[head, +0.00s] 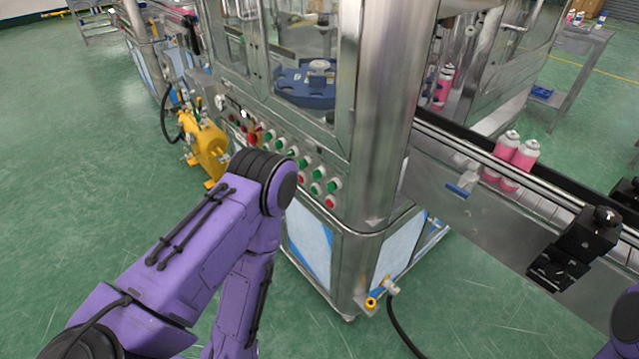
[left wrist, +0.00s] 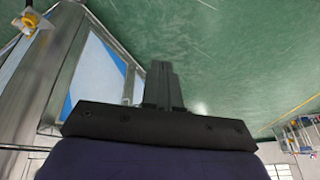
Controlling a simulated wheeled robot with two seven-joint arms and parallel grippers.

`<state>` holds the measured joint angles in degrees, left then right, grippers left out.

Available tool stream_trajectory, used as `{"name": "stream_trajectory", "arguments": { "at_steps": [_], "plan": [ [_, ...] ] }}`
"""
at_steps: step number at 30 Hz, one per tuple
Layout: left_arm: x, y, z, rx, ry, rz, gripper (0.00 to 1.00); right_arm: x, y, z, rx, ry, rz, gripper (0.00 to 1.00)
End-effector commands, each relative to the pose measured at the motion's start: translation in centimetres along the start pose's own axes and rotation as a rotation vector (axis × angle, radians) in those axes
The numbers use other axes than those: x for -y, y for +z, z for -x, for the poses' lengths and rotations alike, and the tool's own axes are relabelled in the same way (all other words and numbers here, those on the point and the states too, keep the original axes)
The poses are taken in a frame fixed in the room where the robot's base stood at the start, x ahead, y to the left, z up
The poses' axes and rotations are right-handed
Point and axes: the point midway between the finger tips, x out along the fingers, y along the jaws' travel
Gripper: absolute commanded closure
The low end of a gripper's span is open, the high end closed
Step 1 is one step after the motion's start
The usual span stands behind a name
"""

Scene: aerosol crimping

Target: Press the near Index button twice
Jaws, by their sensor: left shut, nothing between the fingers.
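A button panel (head: 290,148) with rows of red and green buttons runs along the front of the steel machine. Its labels are too small to read, so I cannot tell which button is the near Index one. The buttons at the panel's right end include a green one (head: 334,184) and a red one (head: 330,201). My purple left arm rises in front of the panel and bends down, covering part of the view to its left. My left gripper (left wrist: 163,85) is shut and empty, over green floor in the left wrist view. It is hidden in the head view.
The machine's steel corner post (head: 380,110) stands right of the panel. A conveyor (head: 480,210) with pink cans (head: 515,155) and a black block (head: 575,250) extends right. A yellow unit (head: 207,148) stands left of the panel. Green floor is clear at left.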

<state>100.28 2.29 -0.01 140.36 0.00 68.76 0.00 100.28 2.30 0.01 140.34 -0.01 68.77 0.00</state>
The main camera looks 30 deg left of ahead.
Motion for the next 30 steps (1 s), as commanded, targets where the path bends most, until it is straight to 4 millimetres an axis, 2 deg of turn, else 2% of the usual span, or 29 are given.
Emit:
{"name": "stream_trajectory", "arguments": {
  "at_steps": [9, 11, 13, 14, 17, 21, 24, 27, 30],
  "plan": [
    [-0.1, -0.1, -0.1, -0.005, 0.004, 0.015, 1.00, 0.0, 0.1, -0.1, 0.001, 0.001, 0.001, 1.00],
    [-0.8, -0.9, -0.7, -0.029, 0.022, 0.076, 1.00, 0.0, 0.2, -0.3, 0.001, 0.001, 0.001, 1.00],
    [-2.4, -2.9, -1.8, -0.080, 0.071, 0.220, 1.00, 0.1, 0.4, -0.9, 0.001, 0.001, 0.001, 1.00],
    [-3.2, -4.1, -2.3, -0.109, 0.102, 0.309, 1.00, 0.1, 0.6, -1.2, 0.001, 0.001, 0.001, 1.00],
    [-6.3, -9.7, -3.9, -0.215, 0.261, 0.694, 1.00, 0.2, 1.0, -2.4, 0.001, 0.001, 0.001, 1.00],
    [-9.6, -19.0, -4.3, -0.303, 0.584, 1.282, 1.00, 0.3, 1.7, -4.0, 0.001, 0.001, 0.001, 1.00],
    [-10.7, -25.1, -3.4, -0.299, 0.847, 1.644, 1.00, 0.4, 2.1, -5.0, 0.001, 0.001, 0.000, 1.00],
    [-11.0, -29.8, -2.0, -0.249, 1.085, 1.908, 1.00, 0.5, 2.4, -5.6, 0.001, 0.001, 0.000, 1.00],
    [-10.9, -32.7, -0.9, -0.189, 1.250, 2.064, 1.00, 0.5, 2.5, -5.9, 0.001, 0.001, 0.000, 1.00]
  ]
}}
